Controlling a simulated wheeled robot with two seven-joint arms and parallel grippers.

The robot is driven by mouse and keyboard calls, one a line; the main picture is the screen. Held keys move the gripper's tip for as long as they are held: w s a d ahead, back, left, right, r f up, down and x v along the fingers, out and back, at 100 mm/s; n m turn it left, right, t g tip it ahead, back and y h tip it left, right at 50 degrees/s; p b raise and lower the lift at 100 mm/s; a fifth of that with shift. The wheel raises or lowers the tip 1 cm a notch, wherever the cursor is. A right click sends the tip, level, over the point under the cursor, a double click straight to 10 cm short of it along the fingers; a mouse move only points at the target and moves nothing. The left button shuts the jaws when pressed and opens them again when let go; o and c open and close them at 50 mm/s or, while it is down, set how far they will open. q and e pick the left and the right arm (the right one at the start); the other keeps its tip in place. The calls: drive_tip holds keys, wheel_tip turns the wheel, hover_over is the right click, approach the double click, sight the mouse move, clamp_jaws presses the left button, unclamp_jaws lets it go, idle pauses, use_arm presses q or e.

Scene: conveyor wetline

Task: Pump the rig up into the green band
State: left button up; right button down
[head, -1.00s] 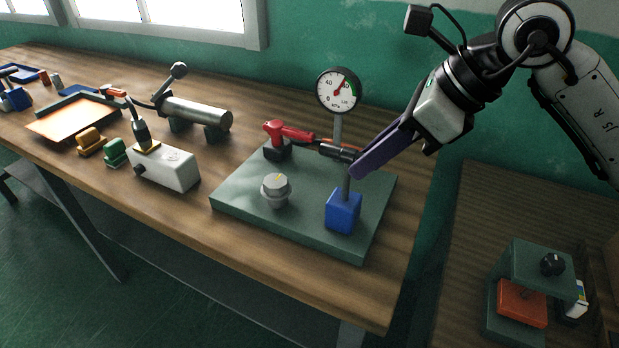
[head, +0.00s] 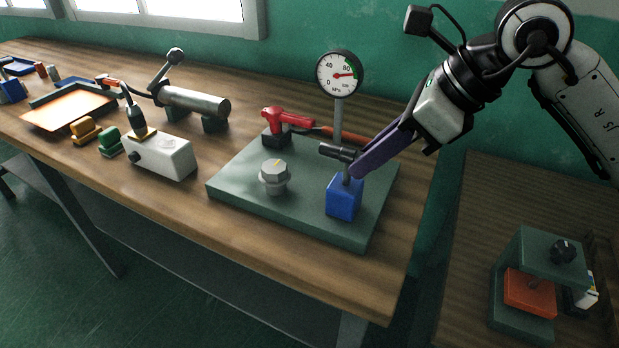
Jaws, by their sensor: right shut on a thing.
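The rig is a green base plate (head: 232,197) on the bench, with a round gauge (head: 339,75) on a post. The gauge needle points right, at or near the green band; I cannot tell whether it is inside. A blue pump block (head: 345,198) stands at the front right, with a thin rod and a black T-handle (head: 338,152) low above it. My right gripper (head: 358,168), with purple fingers, is shut on the handle, its hold partly hidden. A red lever (head: 287,119) and a grey knob (head: 274,177) sit on the plate. My left gripper is out of view.
A white box (head: 160,157), yellow block (head: 85,130), green block (head: 110,142), metal cylinder (head: 195,103) and orange tray (head: 65,112) stand left on the bench. A green press-like fixture (head: 545,255) with an orange block stands lower right. The bench front edge is close.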

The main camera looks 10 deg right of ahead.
drive_tip(key=c, duration=1.6)
unclamp_jaws()
drive_tip(key=shift+r, duration=0.1)
drive_tip(key=shift+c, duration=0.2)
drive_tip(key=shift+r, duration=0.1)
wheel_tip(320, 180, up, 7)
drive_tip(key=p, duration=0.5)
